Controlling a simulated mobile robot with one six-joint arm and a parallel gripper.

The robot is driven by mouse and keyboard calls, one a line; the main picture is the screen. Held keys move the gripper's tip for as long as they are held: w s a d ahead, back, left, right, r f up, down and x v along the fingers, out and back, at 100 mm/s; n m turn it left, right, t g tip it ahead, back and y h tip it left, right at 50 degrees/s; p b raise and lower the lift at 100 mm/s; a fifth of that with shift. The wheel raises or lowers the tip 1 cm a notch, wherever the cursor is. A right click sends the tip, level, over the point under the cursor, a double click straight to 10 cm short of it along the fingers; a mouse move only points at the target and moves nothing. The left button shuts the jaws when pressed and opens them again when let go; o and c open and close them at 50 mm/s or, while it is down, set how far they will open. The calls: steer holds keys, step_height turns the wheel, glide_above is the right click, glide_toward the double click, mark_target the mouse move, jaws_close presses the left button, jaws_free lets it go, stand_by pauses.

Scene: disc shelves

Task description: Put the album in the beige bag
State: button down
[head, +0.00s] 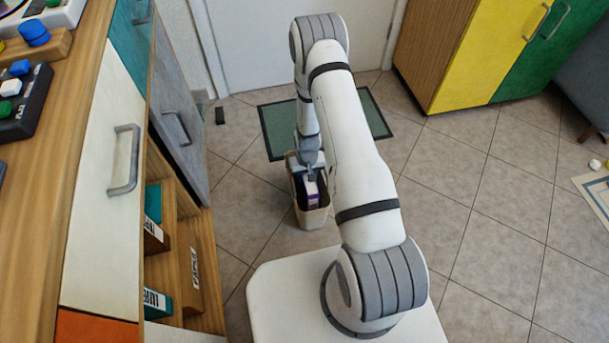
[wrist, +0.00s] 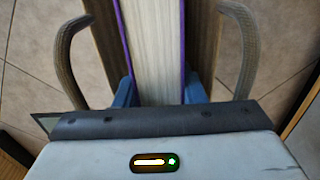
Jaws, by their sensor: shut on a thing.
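The album (head: 312,192) is white and purple and stands upright within the mouth of the beige bag (head: 314,218). In the wrist view the album (wrist: 158,45) shows its pale page edge between purple covers. My gripper (head: 309,172) is shut on the album, with a blue finger on each side of it in the wrist view (wrist: 160,90). The bag's two curved handles (wrist: 67,62) show left and right of the album. I cannot tell whether the album's lower end touches the bag's bottom.
The bag stands on the tiled floor by a green mat (head: 274,130). Shelves (head: 172,230) with several cases and a cabinet with handles (head: 124,160) line the left. A yellow and green cabinet (head: 480,55) stands at the back right. The right floor is mostly clear.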

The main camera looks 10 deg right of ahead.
steer(key=c, duration=0.9)
jaws_free()
steer(key=s+r+p, duration=0.2)
steer(key=r, duration=1.6)
steer(key=s+r+p, duration=0.2)
steer(key=r+p, duration=0.1)
steer(key=r, duration=1.5)
steer(key=shift+t, duration=0.6)
steer(key=s+r, duration=1)
steer(key=s, duration=0.1)
steer(key=s+a+r, duration=0.1)
steer(key=s+r, duration=0.4)
steer(key=s, duration=0.1)
steer(key=shift+r, duration=0.15)
